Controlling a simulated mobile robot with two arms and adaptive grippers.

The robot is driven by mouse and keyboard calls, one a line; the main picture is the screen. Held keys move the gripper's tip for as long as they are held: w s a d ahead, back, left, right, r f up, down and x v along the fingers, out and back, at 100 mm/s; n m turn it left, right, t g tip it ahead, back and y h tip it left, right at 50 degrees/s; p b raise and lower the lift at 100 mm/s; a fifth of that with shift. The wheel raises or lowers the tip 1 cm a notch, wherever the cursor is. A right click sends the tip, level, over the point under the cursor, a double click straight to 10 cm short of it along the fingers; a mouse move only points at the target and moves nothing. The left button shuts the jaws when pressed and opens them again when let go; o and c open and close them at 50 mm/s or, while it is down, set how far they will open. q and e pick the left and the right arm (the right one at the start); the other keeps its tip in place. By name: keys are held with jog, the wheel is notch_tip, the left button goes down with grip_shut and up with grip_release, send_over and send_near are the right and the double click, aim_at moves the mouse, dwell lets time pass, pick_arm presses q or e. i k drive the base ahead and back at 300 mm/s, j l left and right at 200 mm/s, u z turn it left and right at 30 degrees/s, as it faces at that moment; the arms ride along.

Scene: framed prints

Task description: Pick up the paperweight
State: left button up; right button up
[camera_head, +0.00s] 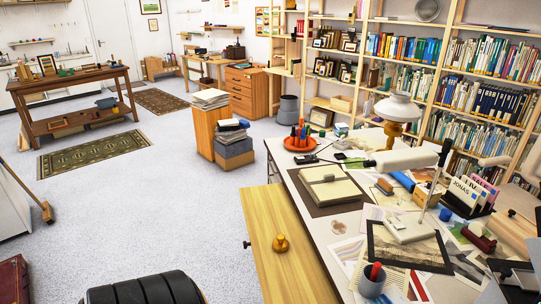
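A small brass-coloured, knob-topped weight (281,243), which looks like the paperweight, stands upright on a light wooden surface (266,208) along the left side of the desk. Nothing covers it in this view. Neither of my grippers can be seen, so how far they are from it does not show.
The desk (337,225) is crowded: a folder (329,186), a white lamp (405,160), a dark picture frame (440,262), a grey cup (372,282) and papers. A black ribbed object (145,290) is at the bottom edge. Open floor (165,210) lies left of the desk.

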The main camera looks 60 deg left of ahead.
aim_at(281, 245)
jog(key=u, duration=1.65)
jog(key=i+l+u, duration=0.2)
jog(key=i+u, duration=0.15)
jog(key=i, duration=0.05)
